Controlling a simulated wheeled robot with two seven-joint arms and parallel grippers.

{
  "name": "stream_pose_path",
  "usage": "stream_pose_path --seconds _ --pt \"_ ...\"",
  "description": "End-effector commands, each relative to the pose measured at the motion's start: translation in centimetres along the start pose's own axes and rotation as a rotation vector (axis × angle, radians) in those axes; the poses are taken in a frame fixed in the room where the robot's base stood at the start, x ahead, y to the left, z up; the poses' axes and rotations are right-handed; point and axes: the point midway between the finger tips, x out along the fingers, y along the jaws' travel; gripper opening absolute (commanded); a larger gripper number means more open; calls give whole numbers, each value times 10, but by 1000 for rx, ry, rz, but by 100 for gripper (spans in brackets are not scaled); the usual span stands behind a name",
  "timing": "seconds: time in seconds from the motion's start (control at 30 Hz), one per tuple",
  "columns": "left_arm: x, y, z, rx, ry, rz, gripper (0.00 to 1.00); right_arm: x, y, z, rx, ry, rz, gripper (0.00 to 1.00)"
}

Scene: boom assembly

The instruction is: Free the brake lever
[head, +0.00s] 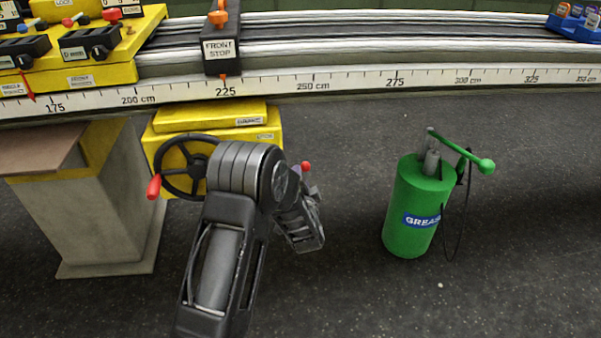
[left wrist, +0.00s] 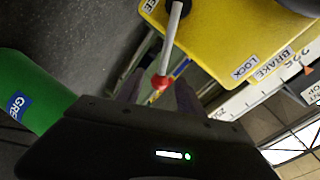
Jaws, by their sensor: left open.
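The brake lever (left wrist: 172,42) is a pale rod with a red knob, standing out from a yellow box (left wrist: 222,30) in the left wrist view. The box carries BRAKE, LOCK and partly visible FREE labels. Its red knob (head: 306,166) also shows in the head view, just beyond my left gripper (head: 307,186). In the left wrist view my left gripper (left wrist: 158,92) is open, with the knob between its dark fingers. I cannot tell whether a finger touches it. My arm hides the rod and part of the box in the head view.
A black handwheel (head: 172,166) with a red handle is left of my arm. A green grease can (head: 407,215) stands on the floor to the right. A rail with a white scale (head: 355,80) runs across behind, with a FRONT STOP block (head: 219,50).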

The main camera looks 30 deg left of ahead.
Motion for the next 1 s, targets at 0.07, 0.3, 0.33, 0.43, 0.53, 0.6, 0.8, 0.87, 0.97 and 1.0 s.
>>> stream_pose_path --seconds 0.07,0.3,0.33,0.43,0.53,0.6,0.8,0.87,0.97,1.0 --pt "-14 -2 -2 1 2 2 44 -4 -2 1 -2 -3 -1 36" --pt "-36 0 -1 1 1 -1 44 -7 -4 2 -4 -6 -3 36" --pt "-36 0 0 1 1 0 44 -7 -4 2 -4 -6 -3 36" --pt "-36 0 0 0 0 -1 44 -6 -4 2 -4 -6 -3 36" --pt "-36 0 0 0 1 -1 44 -6 -4 2 -3 -6 -3 36" --pt "-36 0 0 0 1 -1 44 -6 -4 2 -3 -6 -3 36" --pt "-36 0 0 -2 1 0 44 -6 -4 2 -3 -6 -2 36" --pt "-36 0 0 -15 1 0 44 -6 -4 2 -3 -6 -2 36" --pt "-36 4 0 -79 -2 17 44 -6 -4 2 -3 -5 -2 36" --pt "-37 10 0 -124 -2 40 44 -6 -4 2 -3 -5 -2 36"
